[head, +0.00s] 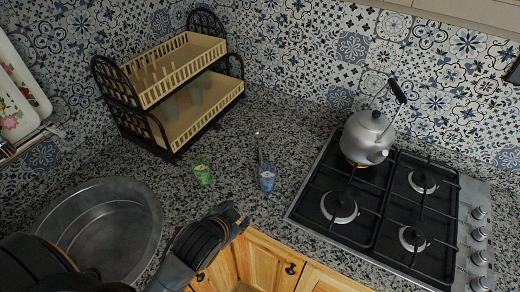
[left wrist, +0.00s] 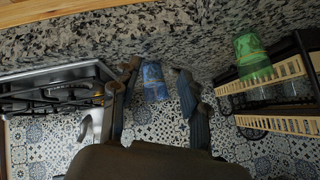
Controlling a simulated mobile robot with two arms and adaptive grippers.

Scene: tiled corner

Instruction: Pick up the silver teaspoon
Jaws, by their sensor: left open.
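The silver teaspoon (head: 259,147) is thin and nearly upright, at the blue patterned cup (head: 267,178) on the granite counter. Its lower part is hidden, and it seems to stand in the cup. I cannot make out the spoon in the left wrist view. My left gripper (head: 242,221) is open and empty, at the counter's front edge, nearer than the cup and a little left of it. In the left wrist view the blue cup (left wrist: 154,82) appears between the spread fingers of the left gripper (left wrist: 156,72), farther off. My right gripper is out of view.
A green cup (head: 202,172) stands left of the blue cup. A two-tier rack (head: 180,140) stands at the back left, a metal basin (head: 150,212) at the left. A gas hob (head: 300,212) with a kettle (head: 365,138) is on the right. The counter behind the cups is clear.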

